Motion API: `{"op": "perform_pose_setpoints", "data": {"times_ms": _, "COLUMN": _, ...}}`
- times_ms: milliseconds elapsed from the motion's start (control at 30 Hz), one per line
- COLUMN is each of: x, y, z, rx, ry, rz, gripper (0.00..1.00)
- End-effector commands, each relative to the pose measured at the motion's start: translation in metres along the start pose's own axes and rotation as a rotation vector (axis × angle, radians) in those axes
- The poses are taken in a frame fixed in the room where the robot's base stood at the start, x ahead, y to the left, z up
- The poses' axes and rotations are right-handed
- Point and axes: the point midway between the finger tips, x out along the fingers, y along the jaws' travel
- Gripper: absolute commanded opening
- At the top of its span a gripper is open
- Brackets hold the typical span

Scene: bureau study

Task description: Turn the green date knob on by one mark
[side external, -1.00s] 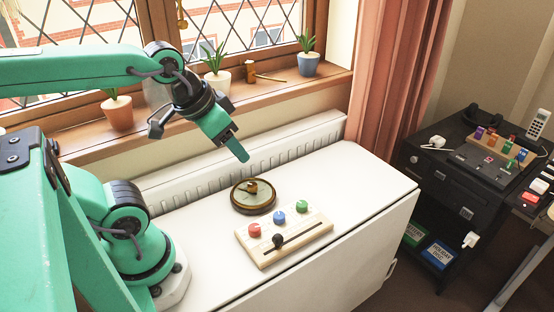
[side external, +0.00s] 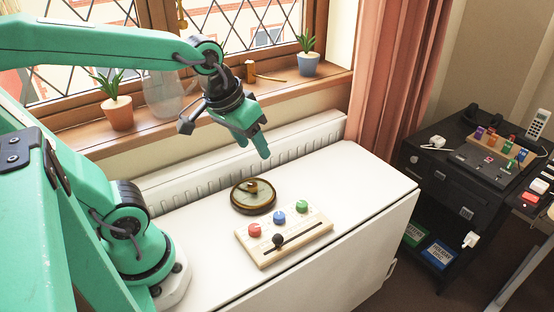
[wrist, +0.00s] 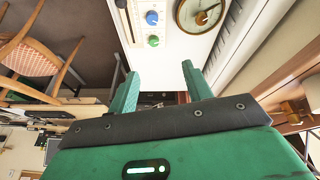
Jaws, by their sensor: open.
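The green knob (side external: 302,206) is the rightmost of three round knobs on a pale wooden board (side external: 316,230), after a red knob (side external: 254,230) and a blue knob (side external: 279,218). In the wrist view the green knob (wrist: 153,41) sits just below the blue knob (wrist: 152,18). My gripper (side external: 261,150) is open and empty. It hangs above the back of the white top, behind and above the board, touching nothing. In the wrist view its two fingers (wrist: 160,88) stand apart, with the knobs beyond them. The knob's exact mark is too small to read.
A round brass-rimmed dial (side external: 237,207) lies just behind the board. A black-knobbed slider (side external: 278,239) is on the board's front part. The white top (side external: 365,185) is clear to the right. A ribbed radiator (side external: 300,141) and potted plants on the sill stand behind.

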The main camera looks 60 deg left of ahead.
Motion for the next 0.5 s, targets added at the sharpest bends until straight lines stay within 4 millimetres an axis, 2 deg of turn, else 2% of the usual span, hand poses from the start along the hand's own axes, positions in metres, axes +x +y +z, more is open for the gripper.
{"op": "perform_pose_setpoints", "data": {"times_ms": 500, "x": 0.073, "y": 0.019, "z": -0.045, "rx": -0.353, "ry": -0.186, "rz": -0.073, "gripper": 0.50}}
